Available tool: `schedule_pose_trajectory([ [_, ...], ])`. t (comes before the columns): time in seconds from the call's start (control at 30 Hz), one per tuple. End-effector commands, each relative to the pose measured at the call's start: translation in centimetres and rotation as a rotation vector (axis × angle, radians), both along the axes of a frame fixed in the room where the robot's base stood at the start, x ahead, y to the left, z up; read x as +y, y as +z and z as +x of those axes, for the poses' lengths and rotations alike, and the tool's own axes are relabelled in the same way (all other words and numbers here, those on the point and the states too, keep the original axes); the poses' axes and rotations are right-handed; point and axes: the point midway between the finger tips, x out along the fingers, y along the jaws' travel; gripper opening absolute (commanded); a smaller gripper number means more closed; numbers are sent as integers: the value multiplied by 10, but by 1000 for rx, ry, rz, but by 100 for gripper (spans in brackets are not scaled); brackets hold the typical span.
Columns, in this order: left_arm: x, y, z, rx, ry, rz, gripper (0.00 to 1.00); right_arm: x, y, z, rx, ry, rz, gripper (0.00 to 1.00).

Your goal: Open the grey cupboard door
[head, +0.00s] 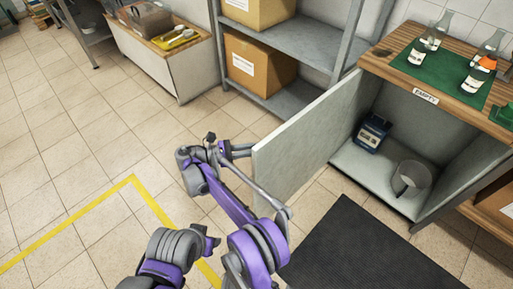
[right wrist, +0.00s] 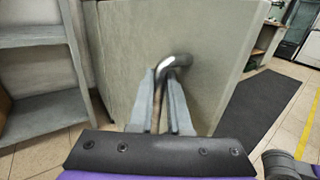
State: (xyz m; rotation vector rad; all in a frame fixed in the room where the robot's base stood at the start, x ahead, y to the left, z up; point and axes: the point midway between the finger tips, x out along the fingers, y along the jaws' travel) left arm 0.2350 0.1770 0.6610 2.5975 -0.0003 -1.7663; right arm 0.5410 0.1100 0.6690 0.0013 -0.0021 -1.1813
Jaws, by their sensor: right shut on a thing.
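The grey cupboard door (head: 312,138) stands swung wide open, with the cupboard's inside showing to its right. My right gripper (head: 240,150) is at the door's outer face, near its free edge. In the right wrist view, my right gripper (right wrist: 165,100) is shut on the curved metal door handle (right wrist: 178,61), with the flat door face (right wrist: 215,40) behind it. The handle is hidden behind the door in the head view.
A dark floor mat (head: 375,245) lies in front. Metal shelving (head: 300,40) with boxes stands behind the door.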

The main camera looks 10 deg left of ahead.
Motion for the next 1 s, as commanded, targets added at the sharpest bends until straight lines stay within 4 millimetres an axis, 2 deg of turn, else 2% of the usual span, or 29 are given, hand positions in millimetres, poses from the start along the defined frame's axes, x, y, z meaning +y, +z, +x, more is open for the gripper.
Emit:
schedule_pose_trajectory([
  [0.4,0,0,0,0,0,0,50,0,0,0,1,-1,1,0],
  [0.43,0,0,0,0,0,0,50,0,0,0,1,-1,1,20],
  [0.5,0,0,0,0,0,0,50,0,0,0,1,-1,1,28],
  [0.83,0,1,0,0,0,0,50,0,4,0,0,-1,1,28],
  [1.0,0,8,-1,-2,0,0,50,0,29,-1,0,-1,0,28],
])
